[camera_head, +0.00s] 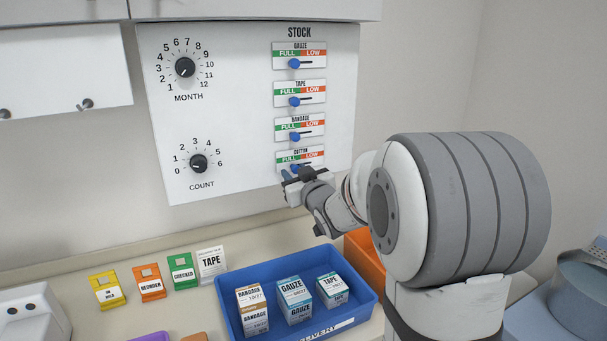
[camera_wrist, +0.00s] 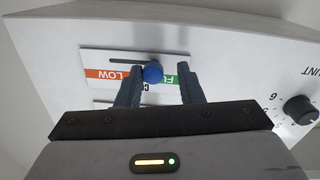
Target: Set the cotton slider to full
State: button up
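The cotton slider (camera_head: 295,168) is the lowest on the white STOCK panel. Its blue knob stands at the FULL side of its slot, with bare slot towards LOW. In the wrist view the plate is upside down, and the blue knob (camera_wrist: 153,74) shows between my two fingers. My gripper (camera_head: 291,175) is at the cotton plate, just below the knob in the head view. In the wrist view my gripper (camera_wrist: 160,70) is open, with the knob close to the left finger and a gap to the right one. I cannot tell whether the left finger touches it.
The bandage slider (camera_head: 295,136) sits close above. The COUNT dial (camera_head: 198,163) and MONTH dial (camera_head: 185,68) are on the panel's left. Below stand a blue tray (camera_head: 235,322) with several boxes, an orange bin (camera_head: 366,258) and coloured tags on the counter.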

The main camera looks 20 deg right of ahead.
jog(key=shift+o, duration=1)
jog(key=shift+s+d, duration=0.1)
jog(key=shift+d, duration=0.05)
jog(key=shift+s, duration=0.1)
jog(key=s+b, duration=0.1)
jog(key=s, duration=0.6)
jog(key=shift+s+d, duration=0.3)
jog(key=shift+d, duration=0.15)
jog(key=s+a+f+m+g, duration=0.1)
jog(key=s+f+g, duration=0.4)
jog(key=s, duration=0.4)
jog(key=s+a+f+m+g+h, duration=0.1)
jog(key=s+a+f+g, duration=0.1)
jog(key=s+f+g, duration=0.3)
jog(key=s+a+f+m+g+h, duration=0.1)
jog(key=s+f+g, duration=0.4)
jog(key=s, duration=0.8)
jog(key=shift+s+a, duration=0.3)
jog(key=shift+a, duration=0.2)
